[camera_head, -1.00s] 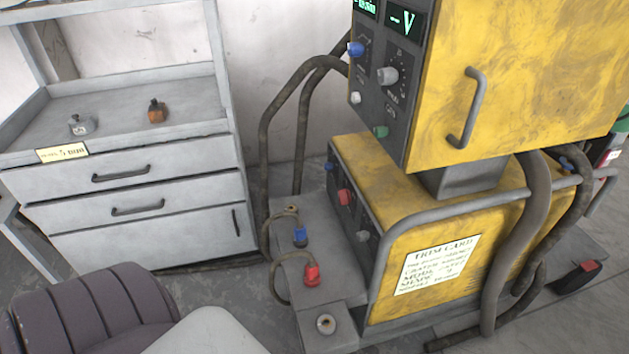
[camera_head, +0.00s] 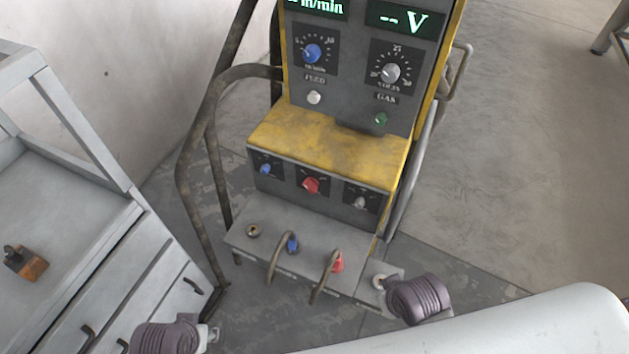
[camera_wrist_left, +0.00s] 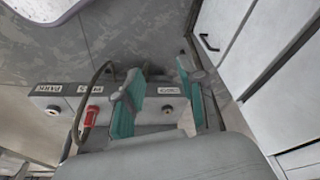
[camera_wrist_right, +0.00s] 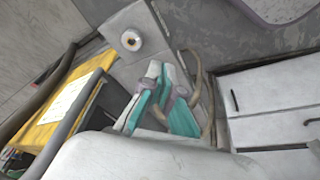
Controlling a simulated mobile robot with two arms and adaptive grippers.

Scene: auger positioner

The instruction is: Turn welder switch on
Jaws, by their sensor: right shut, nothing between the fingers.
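The welder shows front-on in the head view, with a dark upper panel (camera_head: 345,80) above a yellow ledge (camera_head: 330,145). Its lower panel carries a blue knob (camera_head: 265,169), a red knob or switch (camera_head: 311,185) and a grey knob (camera_head: 361,202). I cannot read which one is the power switch. In the left wrist view my left gripper (camera_wrist_left: 160,82) has its teal-padded fingers apart and empty, over the plug area. In the right wrist view my right gripper (camera_wrist_right: 158,76) has its fingers together, near the base and a hose. Neither gripper's fingertips show clearly in the head view.
The welder's base (camera_head: 300,248) holds a blue plug (camera_head: 292,243) and a red plug (camera_head: 337,262) with looping cables. A grey drawer cabinet (camera_head: 140,270) stands at left with an orange-brown item (camera_head: 27,263) on top. Floor at right is open.

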